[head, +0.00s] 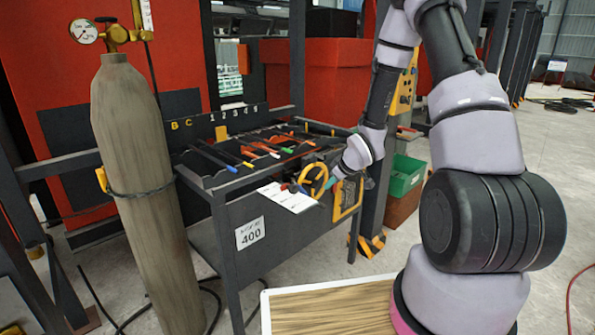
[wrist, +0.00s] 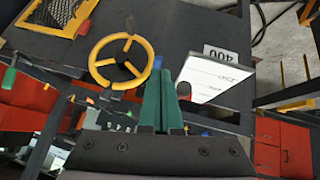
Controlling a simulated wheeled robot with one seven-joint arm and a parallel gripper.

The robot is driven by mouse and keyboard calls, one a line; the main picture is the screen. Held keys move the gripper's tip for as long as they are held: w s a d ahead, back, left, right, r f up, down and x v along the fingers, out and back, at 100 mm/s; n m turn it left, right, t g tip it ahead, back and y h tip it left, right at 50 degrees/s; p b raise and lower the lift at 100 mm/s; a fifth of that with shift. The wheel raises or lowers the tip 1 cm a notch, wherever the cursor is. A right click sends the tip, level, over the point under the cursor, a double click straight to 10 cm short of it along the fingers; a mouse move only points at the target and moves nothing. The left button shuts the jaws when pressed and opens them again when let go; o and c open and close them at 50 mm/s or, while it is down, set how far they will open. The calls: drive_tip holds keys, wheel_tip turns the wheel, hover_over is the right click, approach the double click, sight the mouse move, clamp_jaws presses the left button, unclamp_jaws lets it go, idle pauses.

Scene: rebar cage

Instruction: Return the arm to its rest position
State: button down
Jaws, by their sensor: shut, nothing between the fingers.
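My gripper (head: 335,183) is at the front right of the dark tool bench (head: 235,205), with my arm reaching out from the right of the head view. In the wrist view its green fingers (wrist: 163,102) are together and hold nothing. A yellow handwheel (wrist: 125,38) lies to the left of the fingertips there. In the head view the handwheel (head: 318,164) is just left of my gripper. A white sheet (wrist: 215,78) is to the right of the fingers in the wrist view. Whether the fingers touch the bench cannot be told.
A tall gas cylinder (head: 145,190) with a gauge stands at the left. Tools with coloured handles (head: 265,148) lie in the bench rack. A green bin (head: 405,178) and a dark post (head: 377,205) are close behind my arm. Open floor (head: 560,200) lies at the right.

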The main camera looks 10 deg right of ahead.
drive_tip(key=s+d+r+m+h, duration=0.2)
drive_tip(key=s+r+m, duration=0.15)
drive_tip(key=r, duration=0.85)
drive_tip(key=s+d+r+m+h, duration=0.1)
drive_tip(key=s+d+r+m, duration=0.3)
drive_tip(key=r, duration=0.8)
drive_tip(key=s+a+r+m, duration=0.1)
drive_tip(key=s+r, duration=0.3)
drive_tip(key=s, duration=0.3)
drive_tip(key=s+a+r+m+y, duration=0.1)
drive_tip(key=s+a+r+m, duration=0.1)
drive_tip(key=s+r, duration=0.2)
drive_tip(key=s+a+r+m+y, duration=0.1)
drive_tip(key=s+r, duration=0.3)
drive_tip(key=s, duration=0.7)
drive_tip(key=shift+a+r+m, duration=0.3)
drive_tip(key=shift+a+m, duration=0.05)
drive_tip(key=shift+a, duration=0.4)
